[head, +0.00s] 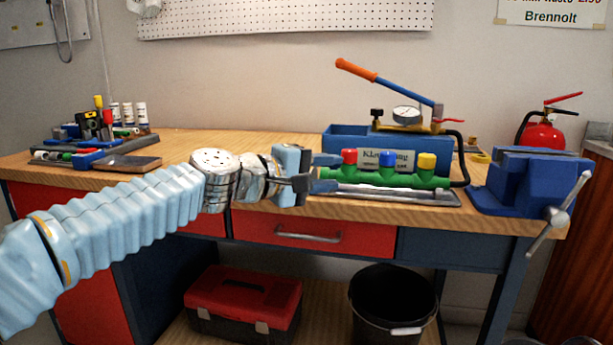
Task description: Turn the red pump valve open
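The blue test pump (350,139) stands at the back of the workbench, with a raised orange-handled lever (358,70) and a round gauge (407,114). A small red valve lever (449,121) sticks out to the right at the pump's top right, roughly level. My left gripper (325,173) reaches in from the left, low in front of the pump. Its two fingers are apart, near the left end of the green manifold (430,181); I cannot tell whether they touch it. The gripper is well left of the red lever. My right gripper is out of view.
The manifold carries red, blue and yellow caps and sits on a grey tray (400,196). A dark hose (463,160) curves down right of the pump. A blue vise (525,182) stands at the right bench edge; tools (90,130) lie at left.

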